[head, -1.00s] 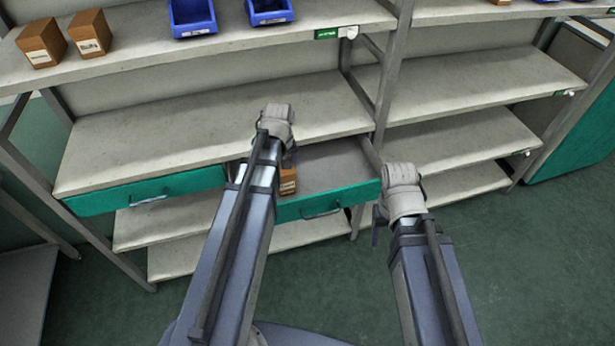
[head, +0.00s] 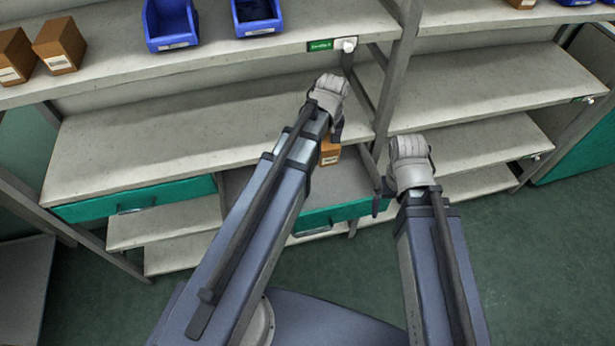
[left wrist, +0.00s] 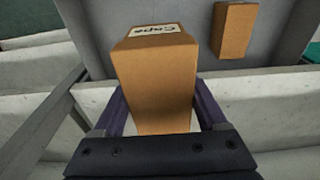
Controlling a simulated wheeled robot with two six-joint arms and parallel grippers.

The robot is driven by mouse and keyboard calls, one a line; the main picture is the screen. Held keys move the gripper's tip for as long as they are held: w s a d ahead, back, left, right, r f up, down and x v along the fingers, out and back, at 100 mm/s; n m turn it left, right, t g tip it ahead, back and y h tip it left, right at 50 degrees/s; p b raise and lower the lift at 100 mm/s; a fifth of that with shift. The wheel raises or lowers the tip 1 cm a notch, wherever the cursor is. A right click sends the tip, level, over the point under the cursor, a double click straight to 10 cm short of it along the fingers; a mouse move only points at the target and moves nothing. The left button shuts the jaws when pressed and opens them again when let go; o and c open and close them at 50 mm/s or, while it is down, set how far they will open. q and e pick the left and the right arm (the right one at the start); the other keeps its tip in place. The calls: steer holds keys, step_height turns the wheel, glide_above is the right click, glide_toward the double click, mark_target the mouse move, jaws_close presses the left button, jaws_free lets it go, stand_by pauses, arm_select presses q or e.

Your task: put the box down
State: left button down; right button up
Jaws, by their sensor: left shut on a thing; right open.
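My left gripper (head: 335,132) is shut on a small brown box (head: 330,152), held above the pulled-out drawer (head: 352,209) with the teal front. In the left wrist view the held box (left wrist: 155,85) sits between the two fingers, a white label reading "Caps" on its far end. A second brown box (left wrist: 235,30) shows in that view inside a grey-walled space, apart from the held one; I cannot make it out in the head view. My right gripper (head: 380,195) is open and empty, just right of the drawer; its fingers are partly hidden by its wrist.
A closed teal drawer (head: 135,198) is at the left. The wide shelf (head: 150,150) above it is bare. The top shelf carries brown boxes (head: 60,45) and blue bins (head: 170,25). A shelf post (head: 397,70) stands between the two bays.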

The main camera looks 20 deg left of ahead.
arm_select(q)
step_height(320, 180, down, 18)
steer(key=b, duration=1.7)
steer(key=shift+r, duration=0.1)
steer(key=shift+f+b, duration=0.25)
steer(key=shift+b, duration=0.15)
jaws_free()
steer(key=shift+r, duration=0.1)
steer(key=shift+r, duration=0.15)
step_height(320, 180, up, 12)
steer(key=s+p, duration=0.1)
steer(key=p, duration=1.1)
steer(key=shift+d, duration=0.4)
